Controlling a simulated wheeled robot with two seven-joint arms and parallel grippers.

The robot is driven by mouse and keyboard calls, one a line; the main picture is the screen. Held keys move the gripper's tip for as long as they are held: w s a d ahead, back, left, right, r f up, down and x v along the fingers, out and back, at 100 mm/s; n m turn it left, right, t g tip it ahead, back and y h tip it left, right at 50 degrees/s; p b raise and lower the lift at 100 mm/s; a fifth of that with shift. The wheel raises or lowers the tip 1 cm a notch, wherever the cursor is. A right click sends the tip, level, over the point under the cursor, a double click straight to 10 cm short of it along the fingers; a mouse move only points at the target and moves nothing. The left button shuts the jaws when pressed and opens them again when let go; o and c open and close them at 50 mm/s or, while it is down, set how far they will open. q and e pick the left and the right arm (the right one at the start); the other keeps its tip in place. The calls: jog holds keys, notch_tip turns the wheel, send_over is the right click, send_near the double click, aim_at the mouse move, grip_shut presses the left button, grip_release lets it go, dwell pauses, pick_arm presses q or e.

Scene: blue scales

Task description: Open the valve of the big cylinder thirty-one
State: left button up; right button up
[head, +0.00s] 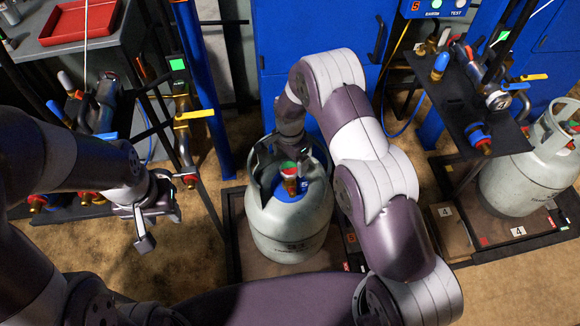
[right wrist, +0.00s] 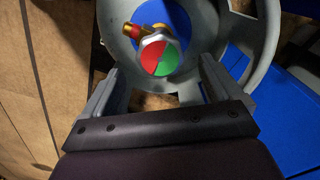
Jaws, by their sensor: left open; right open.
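A grey gas cylinder (head: 290,230) stands upright in the middle of the head view; no number thirty-one is readable on it. Its valve (head: 289,172) has a red and green knob inside the collar. In the right wrist view, the red and green knob (right wrist: 160,56) faces the camera, with a brass and red fitting behind it. My right gripper (right wrist: 158,68) is open, its fingers on either side of the knob with gaps; I cannot tell if they reach its depth. My left gripper (head: 157,225) is open and empty, left of the cylinder.
A second grey cylinder (head: 525,180) stands on a platform at the right. A blue post (head: 208,90) rises at the left. A red tray (head: 82,22) lies at back left.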

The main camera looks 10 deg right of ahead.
aim_at(290, 167)
jog(key=shift+w+f, duration=0.2)
jog(key=shift+f, duration=1.1)
jog(key=shift+s+f, duration=0.2)
jog(key=c, duration=1)
jog(key=shift+c, duration=0.2)
